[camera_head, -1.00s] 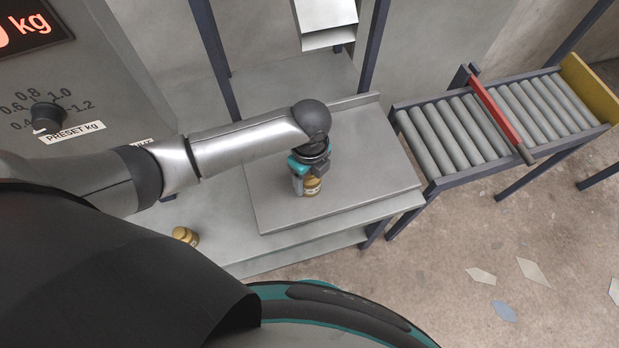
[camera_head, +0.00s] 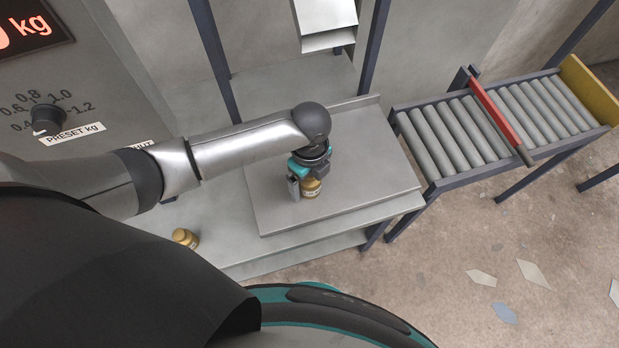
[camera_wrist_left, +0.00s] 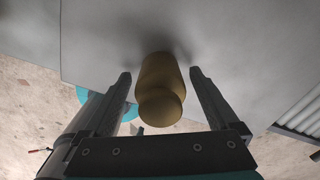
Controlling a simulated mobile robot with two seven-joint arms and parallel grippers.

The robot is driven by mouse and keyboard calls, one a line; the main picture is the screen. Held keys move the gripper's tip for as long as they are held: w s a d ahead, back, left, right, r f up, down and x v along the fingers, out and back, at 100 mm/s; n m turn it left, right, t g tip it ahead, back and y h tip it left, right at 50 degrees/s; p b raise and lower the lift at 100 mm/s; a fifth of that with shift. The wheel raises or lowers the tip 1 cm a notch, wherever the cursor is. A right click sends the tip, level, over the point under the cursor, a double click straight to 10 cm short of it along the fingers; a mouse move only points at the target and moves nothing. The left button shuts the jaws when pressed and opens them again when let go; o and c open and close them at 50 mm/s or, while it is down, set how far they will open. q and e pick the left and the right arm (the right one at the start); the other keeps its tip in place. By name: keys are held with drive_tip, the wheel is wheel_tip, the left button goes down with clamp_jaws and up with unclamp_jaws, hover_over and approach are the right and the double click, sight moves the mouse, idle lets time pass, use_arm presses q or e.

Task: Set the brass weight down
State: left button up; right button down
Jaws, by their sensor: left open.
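A brass weight (camera_head: 311,187) stands on the raised grey metal plate (camera_head: 365,170) in the middle of the head view. In the left wrist view the weight (camera_wrist_left: 161,88) sits between the two fingers, with a gap visible on each side. My left gripper (camera_head: 303,188) is open around it, and the gripper's body hides the top of the weight in the head view. A second brass weight (camera_head: 185,237) stands on the lower grey bench (camera_head: 215,255) to the left. My right gripper is not in view.
A roller conveyor (camera_head: 470,130) with a red bar (camera_head: 497,112) across it stands right of the plate. A metal chute (camera_head: 325,25) hangs behind the plate between dark posts. A panel with a preset knob (camera_head: 47,118) is at upper left. The plate's right half is clear.

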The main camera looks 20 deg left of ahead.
use_arm(q)
wheel_tip(320, 180, up, 12)
drive_tip(key=p, duration=0.4)
